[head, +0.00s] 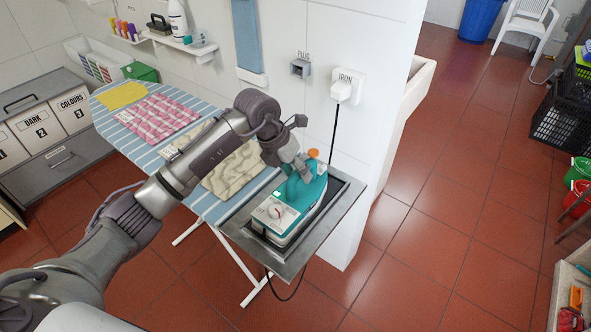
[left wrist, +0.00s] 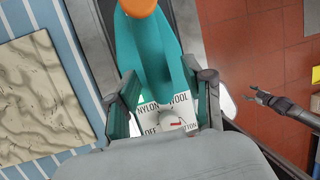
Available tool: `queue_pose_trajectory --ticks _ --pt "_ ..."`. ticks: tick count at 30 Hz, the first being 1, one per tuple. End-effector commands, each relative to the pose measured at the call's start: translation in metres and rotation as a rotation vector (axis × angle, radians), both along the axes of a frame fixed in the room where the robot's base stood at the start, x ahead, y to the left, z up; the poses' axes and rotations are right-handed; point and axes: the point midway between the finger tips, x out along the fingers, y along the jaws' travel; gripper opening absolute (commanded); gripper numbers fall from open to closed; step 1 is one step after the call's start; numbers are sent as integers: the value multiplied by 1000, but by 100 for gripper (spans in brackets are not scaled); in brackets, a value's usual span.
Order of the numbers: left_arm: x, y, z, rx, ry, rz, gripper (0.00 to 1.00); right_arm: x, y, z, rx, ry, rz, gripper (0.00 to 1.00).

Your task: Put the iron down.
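The teal and white iron (head: 302,203) is at the metal rest (head: 338,212) on the end of the ironing board, appearing to sit flat in its dark recess. Its dial shows in the left wrist view (left wrist: 172,122) with NYLON, WOOL and OFF labels. My left gripper (head: 296,168) is at the iron's handle. In the left wrist view its fingers (left wrist: 165,98) stand apart, one on each side of the teal handle, and seem not to press it. My right gripper (left wrist: 257,95) shows only in the left wrist view, apart from the iron, with its fingers parted and empty.
The striped ironing board (head: 182,146) holds folded cloths, including a beige patterned one (head: 235,172). A white plug (head: 341,90) sits under the IRON label, its black cord running down. The wall corner (head: 362,160) stands close behind.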

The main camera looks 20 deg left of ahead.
Motion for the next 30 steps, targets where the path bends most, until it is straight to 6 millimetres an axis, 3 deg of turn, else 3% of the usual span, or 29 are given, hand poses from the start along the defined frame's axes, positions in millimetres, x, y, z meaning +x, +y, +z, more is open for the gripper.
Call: queue_pose_trajectory --ticks 8,21,30 --pt "-1 3 9 0 -3 1 51 0 -1 -2 -2 0 0 67" --pt "-21 30 89 2 -5 1 51 0 -2 -20 -2 0 0 67" --pt "-27 36 113 0 -1 0 51 0 -1 -23 -2 0 -1 67"
